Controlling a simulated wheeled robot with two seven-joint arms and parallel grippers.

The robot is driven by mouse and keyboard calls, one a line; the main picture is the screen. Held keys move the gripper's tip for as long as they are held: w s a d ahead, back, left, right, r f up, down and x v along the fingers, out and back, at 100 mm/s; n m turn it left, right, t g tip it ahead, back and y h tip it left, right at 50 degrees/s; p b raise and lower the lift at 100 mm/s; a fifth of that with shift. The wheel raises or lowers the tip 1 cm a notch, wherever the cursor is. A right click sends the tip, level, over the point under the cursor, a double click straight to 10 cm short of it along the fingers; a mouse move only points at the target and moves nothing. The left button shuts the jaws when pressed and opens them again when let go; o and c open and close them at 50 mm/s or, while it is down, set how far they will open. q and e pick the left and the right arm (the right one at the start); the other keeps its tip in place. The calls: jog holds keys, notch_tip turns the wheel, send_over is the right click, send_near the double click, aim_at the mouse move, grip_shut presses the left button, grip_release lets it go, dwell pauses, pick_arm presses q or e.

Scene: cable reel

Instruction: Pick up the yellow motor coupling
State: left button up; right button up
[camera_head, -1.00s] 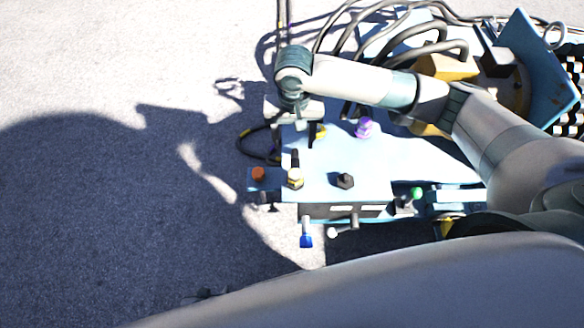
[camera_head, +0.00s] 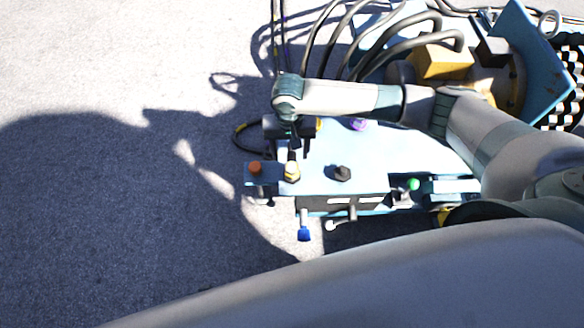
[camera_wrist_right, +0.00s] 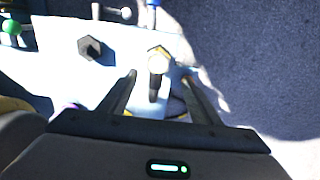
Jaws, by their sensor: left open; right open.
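A yellow fitting with a pale top (camera_head: 291,172), likely the yellow motor coupling, sits at the front left of the light blue panel (camera_head: 370,160). In the right wrist view the yellow fitting (camera_wrist_right: 158,56) lies just beyond the fingertips, with a dark rod beside it reaching in between the fingers. My right gripper (camera_head: 294,152) hangs over the panel, just behind the fitting in the head view. Its open fingers (camera_wrist_right: 159,75) hold nothing. Another yellow bit (camera_head: 319,124) shows beside my right wrist, partly hidden. My left gripper is not in view.
A blue-tipped lever (camera_head: 304,234) hangs at the front. Thick cables (camera_head: 345,45) rise behind. The pavement at left is clear.

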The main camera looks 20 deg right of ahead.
aim_at(292, 166)
jog(key=shift+f, duration=1.45)
jog(key=shift+s+d+f, duration=0.1)
jog(key=shift+s+f, duration=0.1)
jog(key=shift+f, duration=1.1)
jog(key=shift+s+d+f, duration=0.1)
jog(key=shift+s+f, duration=0.1)
jog(key=shift+f, duration=1.1)
jog(key=c, duration=1.2)
